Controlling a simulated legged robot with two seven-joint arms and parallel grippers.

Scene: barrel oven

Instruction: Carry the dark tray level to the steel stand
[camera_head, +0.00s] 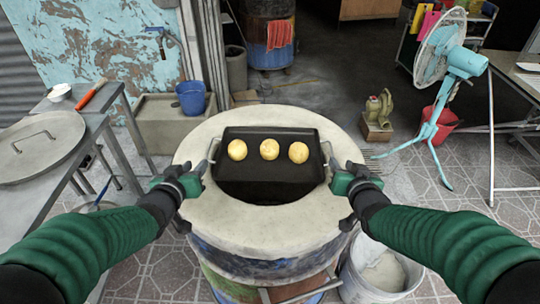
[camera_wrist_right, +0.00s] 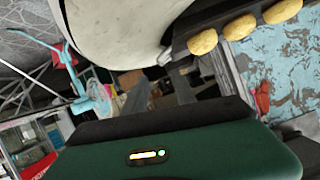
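The dark tray (camera_head: 265,180) lies level over the opening of the barrel oven (camera_head: 270,235). Three round, golden pieces (camera_head: 269,150) sit in a row on it. A metal handle shows at each side of the tray. My left gripper (camera_head: 201,168) is at the left handle; whether its fingers are closed is too small to tell. My right gripper (camera_head: 334,166) is at the right handle. In the right wrist view its fingers (camera_wrist_right: 205,80) look apart, with the handle (camera_wrist_right: 166,52) near their tips. A steel stand (camera_head: 105,118) at the left bears a round lid (camera_head: 42,147).
A white bucket (camera_head: 378,275) stands at the oven's front right. A teal fan (camera_head: 445,75) and red bucket (camera_head: 440,122) are on the right, beside a table (camera_head: 525,80). A blue bucket (camera_head: 191,97) sits on a concrete block behind left. Tiled floor is open at right.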

